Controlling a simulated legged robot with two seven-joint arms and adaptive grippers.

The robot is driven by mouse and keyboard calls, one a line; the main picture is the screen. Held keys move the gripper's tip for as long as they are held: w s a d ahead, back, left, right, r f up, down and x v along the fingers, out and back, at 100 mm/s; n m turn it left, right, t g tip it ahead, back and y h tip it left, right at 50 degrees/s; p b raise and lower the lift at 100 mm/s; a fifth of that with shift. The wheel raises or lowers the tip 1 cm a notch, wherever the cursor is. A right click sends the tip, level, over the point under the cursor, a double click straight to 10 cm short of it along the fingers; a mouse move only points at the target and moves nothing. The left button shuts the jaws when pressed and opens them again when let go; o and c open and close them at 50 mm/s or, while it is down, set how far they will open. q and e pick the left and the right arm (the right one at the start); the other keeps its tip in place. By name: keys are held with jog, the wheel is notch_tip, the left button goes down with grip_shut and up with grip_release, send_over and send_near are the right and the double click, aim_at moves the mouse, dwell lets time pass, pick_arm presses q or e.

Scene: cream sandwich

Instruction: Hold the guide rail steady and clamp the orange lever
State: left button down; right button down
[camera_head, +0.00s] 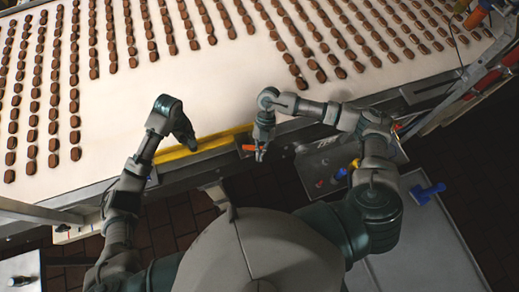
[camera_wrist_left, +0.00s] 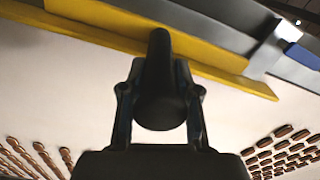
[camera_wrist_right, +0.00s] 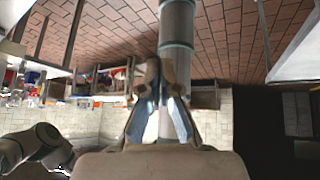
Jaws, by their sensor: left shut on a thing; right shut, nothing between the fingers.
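The yellow guide rail (camera_head: 214,141) runs along the near edge of the pale conveyor, and it also crosses the top of the left wrist view (camera_wrist_left: 85,28). The orange lever (camera_head: 249,147) is a small orange piece by the conveyor edge, at the rail's right end. My right gripper (camera_head: 262,153) points down right beside it, shut and empty. I cannot tell whether they touch. I cannot make out the lever in the right wrist view.
Rows of brown filled biscuits (camera_head: 95,60) lie on the pale conveyor belt (camera_head: 225,85), with a bare stretch near the rail. A grey metal tray or panel (camera_head: 325,165) is below my right arm. A blue-handled tool (camera_head: 427,193) lies at the right.

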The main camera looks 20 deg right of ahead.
aim_at(261, 147)
jog(key=w+d+r+t+h, duration=0.1)
jog(key=w+r+t+h, duration=0.1)
jog(key=w+t, duration=0.15)
jog(key=d+x, duration=0.1)
jog(key=x, duration=0.9)
jog(key=shift+w+d+g, duration=0.2)
jog(key=shift+w+d, duration=0.1)
jog(key=shift+w, duration=0.5)
jog(key=shift+w+d+g, duration=0.15)
jog(key=shift+w+d, duration=0.15)
jog(key=shift+w, duration=0.5)
jog(key=shift+w+d+n+h, duration=0.3)
jog(key=shift+w+n+h, duration=0.2)
jog(key=shift+n, duration=0.5)
jog(key=shift+w+d+n, duration=0.2)
jog(key=shift+w+n, duration=0.1)
jog(key=shift+w, duration=0.05)
jog(key=shift+w+d, duration=0.2)
jog(key=shift+w, duration=0.2)
